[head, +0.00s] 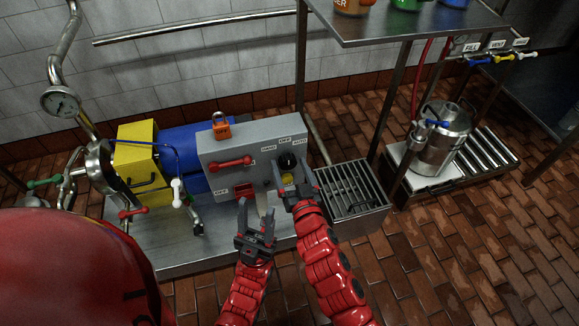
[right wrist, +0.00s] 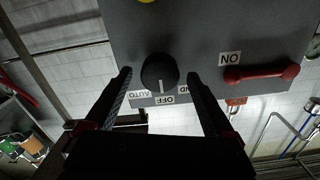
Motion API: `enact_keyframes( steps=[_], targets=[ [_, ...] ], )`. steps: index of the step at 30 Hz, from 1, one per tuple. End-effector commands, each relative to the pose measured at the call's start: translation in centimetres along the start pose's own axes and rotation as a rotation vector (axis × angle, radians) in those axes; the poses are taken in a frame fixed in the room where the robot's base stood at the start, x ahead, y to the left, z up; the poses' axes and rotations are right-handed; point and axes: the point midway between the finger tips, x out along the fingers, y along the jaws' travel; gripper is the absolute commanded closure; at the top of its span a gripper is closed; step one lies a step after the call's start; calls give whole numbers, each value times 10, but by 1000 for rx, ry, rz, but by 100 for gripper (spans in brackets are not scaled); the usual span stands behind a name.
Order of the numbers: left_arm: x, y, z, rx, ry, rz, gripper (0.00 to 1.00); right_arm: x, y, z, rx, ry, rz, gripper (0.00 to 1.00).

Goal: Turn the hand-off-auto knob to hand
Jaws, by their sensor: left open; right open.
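The black hand-off-auto knob (head: 288,160) is on the grey control panel (head: 215,148), under small HAND, OFF and AUTO labels. In the right wrist view the panel appears upside down. There, the white mark on the knob (right wrist: 159,72) points at the OFF label (right wrist: 168,99). AUTO (right wrist: 138,94) is at left, and HAND is partly hidden by a finger at right. My right gripper (head: 296,182) is open at the knob, its fingers (right wrist: 159,76) either side with visible gaps. My left gripper (head: 256,210) is open and empty, lower left of the knob.
The panel also has a red handle (head: 232,161) beside an ON label (right wrist: 229,59), a red switch (head: 244,190) and an orange padlock (head: 221,128) on top. A yellow box (head: 137,150) and pipes stand left. A metal grate (head: 352,190) lies right, below a shelf (head: 400,27).

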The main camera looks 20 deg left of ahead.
Motion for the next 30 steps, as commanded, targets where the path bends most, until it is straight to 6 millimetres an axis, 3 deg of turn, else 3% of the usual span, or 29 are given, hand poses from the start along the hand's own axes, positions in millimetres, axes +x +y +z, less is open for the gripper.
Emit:
enact_keyframes(
  steps=[12,26,27,30],
  targets=[
    [-2,0,0,0,0,0,50,9,0,0,1,-1,1,12],
    [-2,0,0,0,0,0,50,9,0,0,1,0,1,92],
    [-2,0,0,0,0,0,50,9,0,0,1,0,1,97],
    [-2,0,0,0,0,0,50,9,0,0,-2,0,1,97]
  ],
)
